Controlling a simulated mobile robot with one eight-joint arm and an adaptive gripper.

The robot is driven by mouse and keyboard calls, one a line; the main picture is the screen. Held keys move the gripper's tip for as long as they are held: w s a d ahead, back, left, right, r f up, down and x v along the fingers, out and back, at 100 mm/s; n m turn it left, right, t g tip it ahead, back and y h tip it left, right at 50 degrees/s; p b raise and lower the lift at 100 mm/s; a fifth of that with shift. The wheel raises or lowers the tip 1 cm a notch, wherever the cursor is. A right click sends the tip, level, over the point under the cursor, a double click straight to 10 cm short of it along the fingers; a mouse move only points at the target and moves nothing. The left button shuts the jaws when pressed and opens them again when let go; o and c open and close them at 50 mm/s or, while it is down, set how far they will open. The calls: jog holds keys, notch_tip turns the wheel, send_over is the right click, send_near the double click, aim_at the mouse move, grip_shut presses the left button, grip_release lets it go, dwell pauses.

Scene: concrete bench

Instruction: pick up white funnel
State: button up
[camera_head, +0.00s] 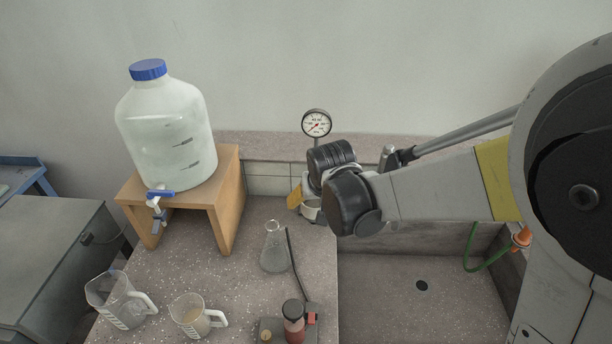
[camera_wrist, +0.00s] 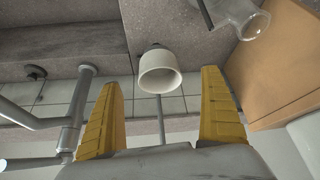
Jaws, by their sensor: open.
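The white funnel (camera_wrist: 160,74) appears in the wrist view as a round white cup with a wide rim, between my fingertips but farther off. My gripper (camera_wrist: 161,80) is open, with one yellow finger on each side of the funnel in the picture and visible gaps on both sides. In the head view, only one yellow finger of my gripper (camera_head: 295,197) shows clearly, just left of the funnel.
A glass flask (camera_head: 274,248) stands in front of the funnel. A wooden stand (camera_head: 228,195) with a large bottle (camera_head: 166,130) is to the left. A pressure gauge (camera_head: 316,123) rises behind. A sink (camera_head: 410,300) and tap (camera_wrist: 75,110) are at the right in the head view.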

aim_at(316, 206)
jog(key=x, duration=0.2)
jog(key=b+x, duration=0.1)
jog(key=x, duration=0.1)
jog(key=shift+s+d+f, duration=0.1)
jog(key=shift+s+f, duration=0.05)
jog(key=shift+s, duration=0.1)
jog(key=b+x, duration=0.1)
jog(key=x, duration=0.2)
jog(key=b+x, duration=0.2)
jog(key=shift+w+f, duration=0.25)
jog(key=shift+w, duration=0.1)
jog(key=shift+r, duration=0.15)
jog(key=shift+c, duration=0.9)
jog(key=c, duration=1.2)
